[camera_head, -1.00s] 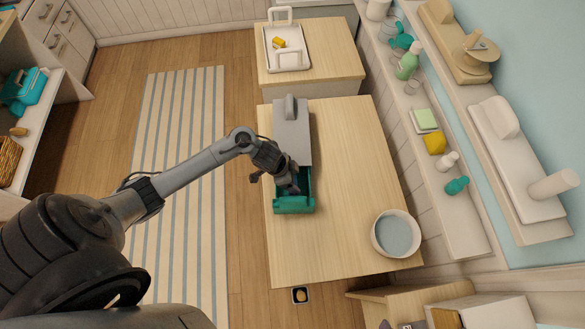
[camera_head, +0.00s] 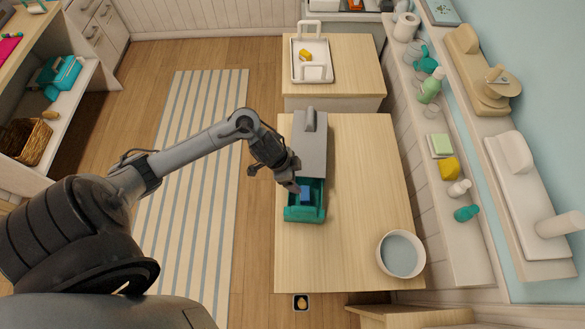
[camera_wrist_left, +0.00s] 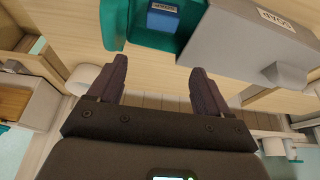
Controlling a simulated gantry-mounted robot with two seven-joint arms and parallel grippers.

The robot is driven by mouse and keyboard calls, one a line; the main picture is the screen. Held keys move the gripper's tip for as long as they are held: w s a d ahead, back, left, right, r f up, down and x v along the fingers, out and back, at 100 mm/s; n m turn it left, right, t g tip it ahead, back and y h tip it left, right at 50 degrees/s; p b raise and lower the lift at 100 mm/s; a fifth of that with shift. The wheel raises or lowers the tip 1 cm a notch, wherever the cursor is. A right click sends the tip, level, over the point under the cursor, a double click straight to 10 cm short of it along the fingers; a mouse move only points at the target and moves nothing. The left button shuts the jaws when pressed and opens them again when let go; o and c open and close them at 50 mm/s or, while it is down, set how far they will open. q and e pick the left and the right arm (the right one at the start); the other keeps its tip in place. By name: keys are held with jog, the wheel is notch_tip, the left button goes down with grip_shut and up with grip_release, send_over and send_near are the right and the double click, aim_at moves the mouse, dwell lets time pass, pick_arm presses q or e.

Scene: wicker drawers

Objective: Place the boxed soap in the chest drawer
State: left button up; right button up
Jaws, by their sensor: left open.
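The small grey chest (camera_head: 311,143) stands on the wooden table, with its green drawer (camera_head: 305,214) pulled out toward the near side. A blue box, apparently the boxed soap (camera_head: 305,194), lies inside the open drawer. In the wrist view, the blue box (camera_wrist_left: 162,22) shows a white label and sits within the green drawer (camera_wrist_left: 115,26), beside the grey chest (camera_wrist_left: 245,45). My left gripper (camera_wrist_left: 160,78) is open, with nothing between its fingers. In the head view it is at the drawer's left side, near the box. My right gripper is not in view.
A white bowl (camera_head: 401,254) stands at the table's near right corner. A white tray (camera_head: 311,73) with a yellow item sits on the farther table. The table (camera_head: 365,180) is clear right of the chest. A shelf with bottles (camera_head: 430,91) runs along the right.

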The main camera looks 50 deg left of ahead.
pick_arm(q)
jog(key=s+d+r+n+t+y, duration=0.2)
jog(key=d+r+t, duration=0.15)
jog(key=d, duration=0.45)
jog(key=s+r+n+g, duration=0.3)
jog(key=s, duration=0.8)
jog(key=shift+n+y, duration=0.3)
jog(key=shift+n, duration=0.1)
jog(key=shift+w+r, duration=0.1)
